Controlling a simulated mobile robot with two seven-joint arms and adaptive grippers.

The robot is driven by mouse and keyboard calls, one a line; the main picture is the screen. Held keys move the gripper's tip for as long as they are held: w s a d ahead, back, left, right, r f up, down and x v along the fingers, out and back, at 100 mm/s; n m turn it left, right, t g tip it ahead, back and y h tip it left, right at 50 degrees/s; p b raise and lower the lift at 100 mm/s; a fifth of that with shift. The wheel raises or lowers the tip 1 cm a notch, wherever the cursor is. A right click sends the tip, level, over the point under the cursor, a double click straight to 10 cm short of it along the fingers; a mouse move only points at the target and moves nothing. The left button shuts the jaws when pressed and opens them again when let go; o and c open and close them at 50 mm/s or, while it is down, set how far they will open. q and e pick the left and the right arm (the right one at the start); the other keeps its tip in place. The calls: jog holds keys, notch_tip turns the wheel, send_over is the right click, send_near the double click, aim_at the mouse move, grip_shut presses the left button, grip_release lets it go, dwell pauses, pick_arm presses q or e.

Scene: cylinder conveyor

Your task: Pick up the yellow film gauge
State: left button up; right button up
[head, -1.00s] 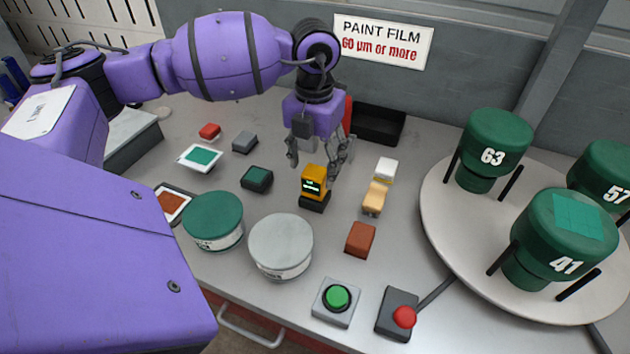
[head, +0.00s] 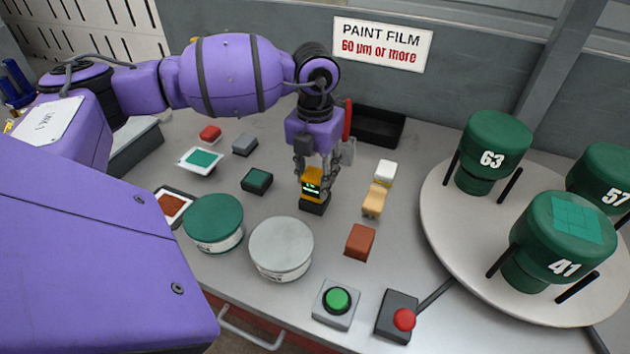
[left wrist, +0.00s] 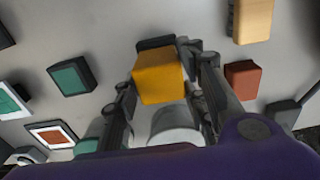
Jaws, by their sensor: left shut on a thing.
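My left gripper (head: 316,190) comes down from above and is shut on the gauge, one finger on each side. In the left wrist view my left gripper (left wrist: 160,90) has its fingers against the gauge's sides. The gauge appears to be still on its black base. My right gripper is not in view.
A green-lidded tin (head: 213,220) and a grey-lidded tin (head: 281,247) stand in front. A tan block (head: 375,201) and a brown block (head: 360,242) lie to the right. A round turntable (head: 450,250) holds green cylinders. A black tray (head: 378,128) is behind.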

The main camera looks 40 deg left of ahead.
pick_arm(q)
jog(key=shift+r, duration=0.1)
jog(key=shift+r, duration=0.6)
jog(key=s+d+r, duration=0.9)
jog(key=d+r, duration=0.1)
jog(key=r, duration=0.1)
jog(key=shift+d+r+b, duration=0.35)
jog(key=shift+b, duration=0.05)
